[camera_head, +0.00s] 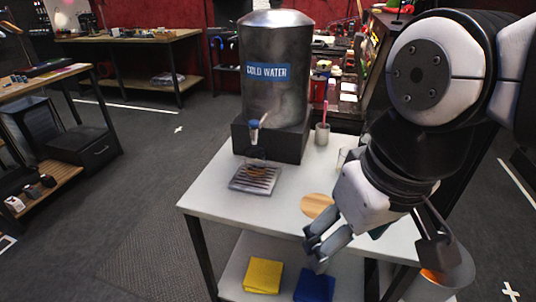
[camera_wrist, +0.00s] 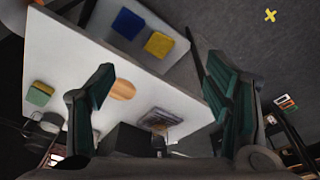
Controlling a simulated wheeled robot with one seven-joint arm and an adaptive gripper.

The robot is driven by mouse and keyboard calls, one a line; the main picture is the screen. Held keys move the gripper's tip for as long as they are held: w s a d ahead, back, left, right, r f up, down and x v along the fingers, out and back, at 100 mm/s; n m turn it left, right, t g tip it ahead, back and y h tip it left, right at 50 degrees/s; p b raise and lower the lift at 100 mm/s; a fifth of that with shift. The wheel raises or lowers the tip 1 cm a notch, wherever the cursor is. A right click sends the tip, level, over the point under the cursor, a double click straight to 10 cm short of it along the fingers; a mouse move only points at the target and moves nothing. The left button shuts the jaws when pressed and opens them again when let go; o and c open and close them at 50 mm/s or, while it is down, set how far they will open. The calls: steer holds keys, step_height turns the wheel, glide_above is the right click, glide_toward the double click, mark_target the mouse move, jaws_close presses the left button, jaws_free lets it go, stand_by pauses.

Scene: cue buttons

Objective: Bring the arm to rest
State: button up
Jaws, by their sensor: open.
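My gripper (camera_head: 325,243) is in front of and above the white table's front edge in the head view, with its fingers apart and nothing between them. In the wrist view my gripper (camera_wrist: 168,100) shows two dark green fingers spread wide and empty. The white table (camera_head: 225,208) stands below it; it also shows in the wrist view (camera_wrist: 65,60). The arm is bent down from the upper right of the head view and hides the table's right part.
A steel cold water dispenser (camera_head: 275,95) stands at the table's back, with a drip tray (camera_head: 255,178) before it. A round wooden coaster (camera_head: 316,205) lies near my gripper. Yellow (camera_head: 263,276) and blue (camera_head: 314,286) cloths lie on the lower shelf. A bucket (camera_head: 440,285) is at right.

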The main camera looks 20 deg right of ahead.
steer(key=shift+s+a, duration=0.15)
steer(key=shift+r, duration=0.1)
step_height(320, 180, up, 8)
steer(key=t+p, duration=0.1)
steer(key=p, duration=0.5)
steer(key=shift+t+p, duration=0.4)
